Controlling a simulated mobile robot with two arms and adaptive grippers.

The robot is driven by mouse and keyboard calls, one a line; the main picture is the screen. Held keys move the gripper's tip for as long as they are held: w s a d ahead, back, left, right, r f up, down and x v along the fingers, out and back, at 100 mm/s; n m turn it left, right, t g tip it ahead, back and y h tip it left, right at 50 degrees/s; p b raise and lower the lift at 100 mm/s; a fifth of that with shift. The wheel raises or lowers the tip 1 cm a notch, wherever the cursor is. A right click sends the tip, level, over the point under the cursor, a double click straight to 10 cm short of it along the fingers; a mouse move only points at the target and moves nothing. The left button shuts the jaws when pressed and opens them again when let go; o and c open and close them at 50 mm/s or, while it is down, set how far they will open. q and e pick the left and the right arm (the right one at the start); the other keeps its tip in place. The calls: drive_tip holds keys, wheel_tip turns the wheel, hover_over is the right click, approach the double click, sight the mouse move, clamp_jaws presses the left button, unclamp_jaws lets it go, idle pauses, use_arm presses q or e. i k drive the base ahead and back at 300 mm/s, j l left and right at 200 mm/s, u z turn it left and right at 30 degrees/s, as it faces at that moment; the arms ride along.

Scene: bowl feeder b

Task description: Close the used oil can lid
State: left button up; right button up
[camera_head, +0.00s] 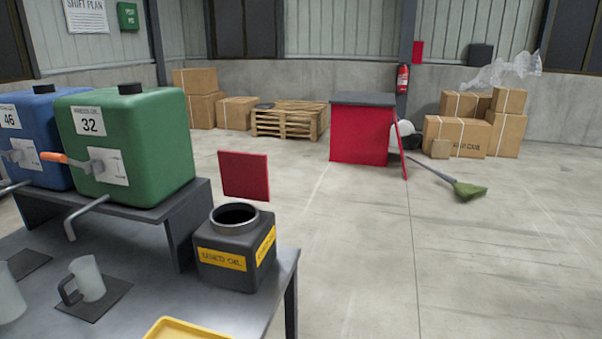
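The used oil can (222,274) is a dark grey square can with yellow labels. It stands upright at the right end of the grey table. Its round neck (235,219) is open and dark inside. A flat red lid (244,175) stands nearly upright above and behind the neck, raised clear of the opening. How the lid joins the can is not clear from here. Neither of my grippers shows in this view.
A green tank (150,150) and a blue tank (35,125) with taps stand on a raised shelf (190,205) left of the can. A mug (88,278) and a yellow tray (185,330) are on the table (150,290).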

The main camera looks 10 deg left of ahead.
sight(247, 173)
drive_tip(key=l+z, duration=0.75)
drive_tip(key=i+l+z, duration=0.1)
drive_tip(key=l+z, duration=0.3)
drive_tip(key=i+l, duration=0.8)
drive_tip(key=i, duration=0.15)
drive_tip(key=i+j+u, duration=0.1)
drive_tip(key=i+u, duration=0.6)
drive_tip(key=u, duration=0.15)
drive_tip(key=i+l+u, duration=0.15)
drive_tip(key=i+u, duration=0.25)
drive_tip(key=i+l+u, duration=0.2)
drive_tip(key=u, duration=0.25)
drive_tip(key=i+u, duration=0.3)
drive_tip(key=u, duration=0.2)
drive_tip(key=i+l+u, duration=0.2)
drive_tip(key=u, duration=0.3)
drive_tip(key=i+l+u, duration=0.3)
drive_tip(key=u, duration=0.15)
drive_tip(key=i+l+u, duration=0.15)
drive_tip(key=l+u, duration=0.2)
drive_tip(key=u, duration=0.15)
drive_tip(key=i+l+u, duration=0.15)
drive_tip(key=l+u, duration=0.35)
drive_tip(key=j, duration=0.15)
